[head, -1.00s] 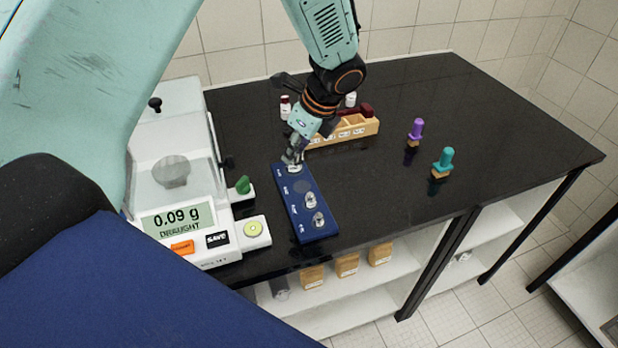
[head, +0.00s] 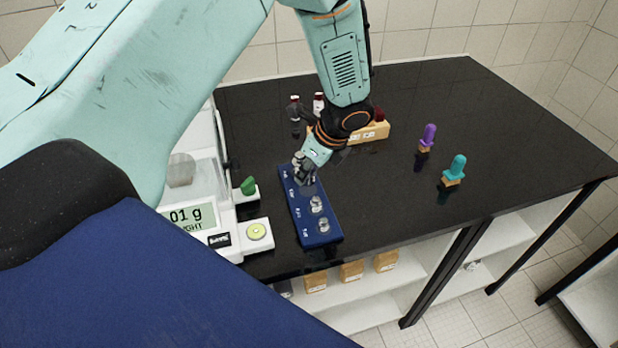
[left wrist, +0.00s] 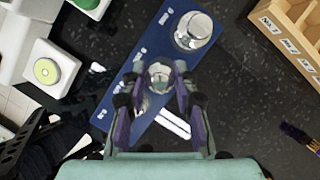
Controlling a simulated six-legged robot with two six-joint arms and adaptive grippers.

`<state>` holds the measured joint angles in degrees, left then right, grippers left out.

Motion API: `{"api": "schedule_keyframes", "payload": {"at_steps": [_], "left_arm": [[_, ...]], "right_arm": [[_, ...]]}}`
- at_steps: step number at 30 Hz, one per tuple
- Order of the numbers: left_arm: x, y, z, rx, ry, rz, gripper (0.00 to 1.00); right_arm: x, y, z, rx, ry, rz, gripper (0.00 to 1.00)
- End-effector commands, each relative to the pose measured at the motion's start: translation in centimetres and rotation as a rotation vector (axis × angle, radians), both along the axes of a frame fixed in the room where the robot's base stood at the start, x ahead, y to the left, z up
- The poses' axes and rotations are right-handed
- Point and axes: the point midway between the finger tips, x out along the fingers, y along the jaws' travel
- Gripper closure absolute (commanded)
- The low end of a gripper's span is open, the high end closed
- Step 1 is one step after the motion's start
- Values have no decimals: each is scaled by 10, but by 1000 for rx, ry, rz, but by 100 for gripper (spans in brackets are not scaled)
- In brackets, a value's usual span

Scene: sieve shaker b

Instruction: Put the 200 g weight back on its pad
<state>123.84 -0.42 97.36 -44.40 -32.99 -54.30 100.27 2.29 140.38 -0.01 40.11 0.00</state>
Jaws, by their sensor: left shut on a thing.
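My left gripper (head: 305,180) is shut on a small silver weight (left wrist: 159,76), at the second place from the far end of the blue weight tray (head: 330,237). I take it for the 200 g weight; its label is not readable. Whether its base touches the pad cannot be told, as the fingers hide it. A larger silver weight (left wrist: 194,30) stands at the tray's far end, close beside the gripper. Two more silver weights stand nearer, one in the middle (head: 316,204) and one near the front end (head: 323,226). My right gripper is not in view.
A wooden box (head: 376,132) and small bottles stand behind. Purple (head: 428,137) and teal (head: 458,167) handled tools stand right; bare black bench lies between.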

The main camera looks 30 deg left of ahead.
Motion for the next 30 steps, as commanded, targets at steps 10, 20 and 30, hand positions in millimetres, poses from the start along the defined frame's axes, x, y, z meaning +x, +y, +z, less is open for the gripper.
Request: {"api": "schedule_keyframes", "payload": {"at_steps": [10, 20, 30], "left_arm": [[3, 0, -28, 0, 0, 1, 100], [3, 0, -32, 0, 1, 0, 66], [3, 0, -32, 0, 1, 0, 48]], "right_arm": [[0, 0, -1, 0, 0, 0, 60], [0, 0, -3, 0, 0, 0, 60], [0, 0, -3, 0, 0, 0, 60]]}}
